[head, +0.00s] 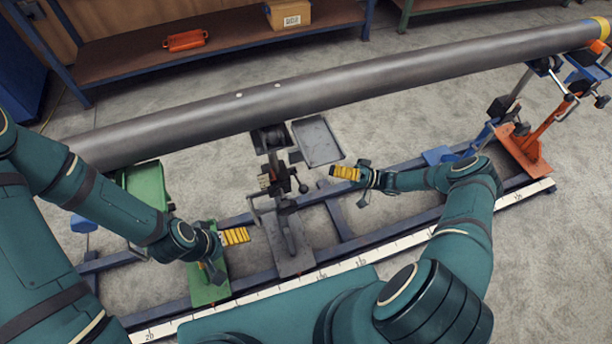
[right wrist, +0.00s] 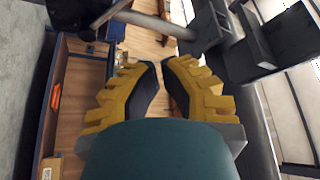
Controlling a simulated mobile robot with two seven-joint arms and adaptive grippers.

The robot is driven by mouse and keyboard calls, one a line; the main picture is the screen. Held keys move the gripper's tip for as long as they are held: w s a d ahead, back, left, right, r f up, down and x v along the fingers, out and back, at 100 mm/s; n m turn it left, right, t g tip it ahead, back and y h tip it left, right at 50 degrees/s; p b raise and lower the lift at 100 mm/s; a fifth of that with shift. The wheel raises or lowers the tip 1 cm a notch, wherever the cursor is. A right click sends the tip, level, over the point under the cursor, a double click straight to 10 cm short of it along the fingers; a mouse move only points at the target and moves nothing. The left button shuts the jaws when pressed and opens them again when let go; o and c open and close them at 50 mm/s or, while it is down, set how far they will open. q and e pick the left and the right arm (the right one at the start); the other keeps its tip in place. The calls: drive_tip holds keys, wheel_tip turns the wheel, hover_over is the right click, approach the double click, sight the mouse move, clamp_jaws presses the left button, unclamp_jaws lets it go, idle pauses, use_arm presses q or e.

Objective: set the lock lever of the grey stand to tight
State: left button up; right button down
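The grey stand (head: 294,245) stands on the blue rail frame at the middle, its head under the pipe. A dark lever with a round black knob (head: 303,187) sticks out on its right side; which setting it is in I cannot tell. My right gripper (head: 334,172) points left toward the stand, a little right of the knob and apart from it. In the right wrist view its yellow fingers (right wrist: 161,66) show a narrow, empty gap. A bar with a dark round end (right wrist: 87,34) shows beyond them. My left gripper (head: 249,235) is left of the stand; its finger gap is not clear.
A long grey pipe (head: 350,85) crosses above the stands. A grey tray (head: 317,141) sits beside the stand's head. A green stand (head: 208,285) is at left, an orange stand (head: 525,150) at right. A shelf (head: 215,45) stands behind.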

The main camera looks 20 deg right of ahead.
drive_tip(key=shift+a, duration=0.15)
wheel_tip(320, 180, up, 3)
hover_over(298, 180)
drive_tip(key=w+d, duration=0.1)
drive_tip(key=d, duration=0.2)
use_arm(q)
drive_tip(key=shift+r+p, duration=0.45)
use_arm(e)
drive_tip(key=shift+s+a+f, duration=0.25)
drive_tip(key=shift+s+f, duration=0.4)
drive_tip(key=shift+s, duration=0.05)
drive_tip(key=shift+s+a+f, duration=0.2)
drive_tip(key=shift+s+f, duration=0.4)
drive_tip(key=shift+s, duration=0.1)
use_arm(q)
drive_tip(key=shift+f, duration=0.15)
use_arm(e)
drive_tip(key=shift+s+f, duration=0.1)
drive_tip(key=shift+f, duration=0.05)
